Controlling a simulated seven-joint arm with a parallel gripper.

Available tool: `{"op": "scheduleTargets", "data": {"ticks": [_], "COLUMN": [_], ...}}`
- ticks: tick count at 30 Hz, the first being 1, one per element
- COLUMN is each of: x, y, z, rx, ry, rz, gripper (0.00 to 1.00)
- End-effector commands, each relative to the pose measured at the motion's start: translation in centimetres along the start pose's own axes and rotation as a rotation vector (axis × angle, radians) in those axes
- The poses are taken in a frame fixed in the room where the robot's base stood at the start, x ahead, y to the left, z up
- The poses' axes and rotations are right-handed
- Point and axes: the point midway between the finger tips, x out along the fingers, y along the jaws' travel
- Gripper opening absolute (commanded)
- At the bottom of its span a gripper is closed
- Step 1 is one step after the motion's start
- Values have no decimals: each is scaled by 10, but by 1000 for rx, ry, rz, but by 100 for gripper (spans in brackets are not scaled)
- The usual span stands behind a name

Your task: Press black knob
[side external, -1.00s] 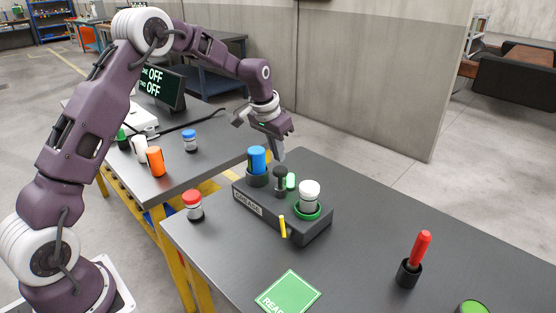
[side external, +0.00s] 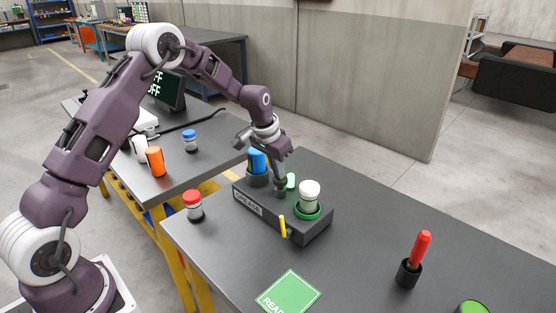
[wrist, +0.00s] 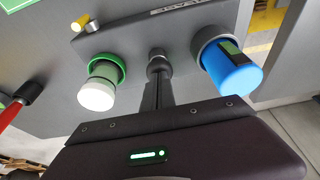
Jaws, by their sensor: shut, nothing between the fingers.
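The black knob (side external: 281,189) stands on the dark box labelled GREASE (side external: 266,211), between a blue canister and a white-capped container. It also shows in the wrist view (wrist: 156,56). My gripper (side external: 280,178) is shut and empty, pointing down at the top of the knob. In the wrist view the closed fingertips (wrist: 158,76) line up with the knob and seem to touch it or nearly so. The fingers cover part of the knob's top.
The blue canister (side external: 257,160) and white-capped container (side external: 309,193) flank the knob closely. A pale green piece (side external: 291,180) sits behind it. A yellow stick (side external: 283,227) is at the box's front. A red-capped jar (side external: 193,204) stands left; a red-handled tool (side external: 418,251) stands right.

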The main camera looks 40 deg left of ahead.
Motion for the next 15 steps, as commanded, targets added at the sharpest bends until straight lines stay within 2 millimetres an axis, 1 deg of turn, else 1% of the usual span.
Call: {"op": "scheduleTargets", "data": {"ticks": [1, 4, 8, 11, 14, 15], "x": [3, 4, 1, -13, -36, -47], "y": [0, 0, 0, 0, 0, 0], "z": [3, 4, 3, -2, -10, -11], "rx": [0, 1, 1, 1, 1, 1], "ry": [-9, -11, -11, -7, 0, 1], "rz": [1, 1, 1, 0, -1, -1], "gripper": [0, 0, 0, 0, 0, 0]}}
